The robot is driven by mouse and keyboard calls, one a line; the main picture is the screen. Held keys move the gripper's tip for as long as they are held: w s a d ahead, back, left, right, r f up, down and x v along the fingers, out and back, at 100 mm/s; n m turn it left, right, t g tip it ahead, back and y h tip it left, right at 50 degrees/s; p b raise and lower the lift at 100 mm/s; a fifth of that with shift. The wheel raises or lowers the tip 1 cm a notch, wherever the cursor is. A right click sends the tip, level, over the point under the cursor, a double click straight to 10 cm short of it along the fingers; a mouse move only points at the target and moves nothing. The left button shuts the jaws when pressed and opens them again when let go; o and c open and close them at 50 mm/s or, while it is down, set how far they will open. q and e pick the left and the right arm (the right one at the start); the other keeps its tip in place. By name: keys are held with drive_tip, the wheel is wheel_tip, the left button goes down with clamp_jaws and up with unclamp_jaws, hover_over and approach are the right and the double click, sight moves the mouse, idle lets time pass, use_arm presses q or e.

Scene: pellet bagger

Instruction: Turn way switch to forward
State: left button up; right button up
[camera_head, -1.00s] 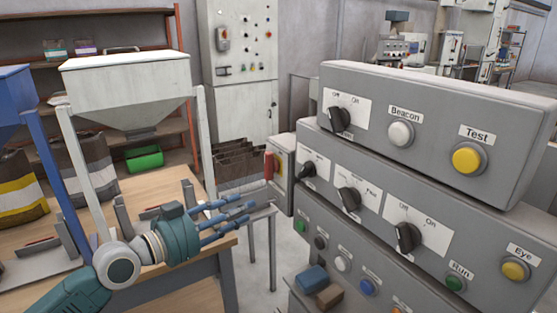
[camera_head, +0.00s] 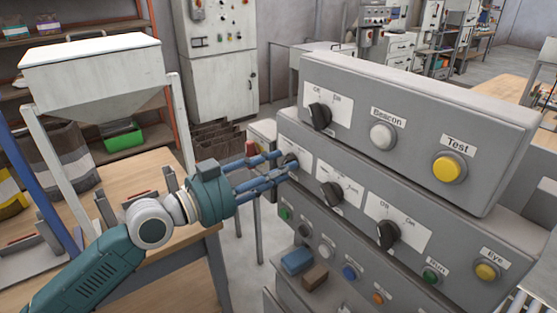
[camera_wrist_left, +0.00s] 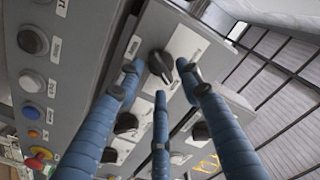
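A black rotary knob (camera_head: 291,160) on a white plate sits at the left end of the middle control panel (camera_head: 350,160); its label is too small to read, so I cannot tell for certain that it is the way switch. My left gripper (camera_head: 281,166) reaches it from the left, its blue fingers partly covering it. In the left wrist view the knob (camera_wrist_left: 161,66) lies between the spread tips of my three-fingered left gripper (camera_wrist_left: 163,82). The fingers are open; I cannot tell whether they touch the knob. My right gripper is not in view.
Other black knobs (camera_head: 332,194) (camera_head: 388,234) sit further right on the same panel. The upper panel has an Off/On knob (camera_head: 320,115), a white Beacon button (camera_head: 383,136) and a yellow Test button (camera_head: 449,167). A wooden table (camera_head: 150,165) with a hopper (camera_head: 92,75) stands left.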

use_arm(q)
drive_tip(key=shift+w+d, duration=0.2)
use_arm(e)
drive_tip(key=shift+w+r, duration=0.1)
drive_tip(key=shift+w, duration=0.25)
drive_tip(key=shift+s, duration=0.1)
use_arm(q)
clamp_jaws()
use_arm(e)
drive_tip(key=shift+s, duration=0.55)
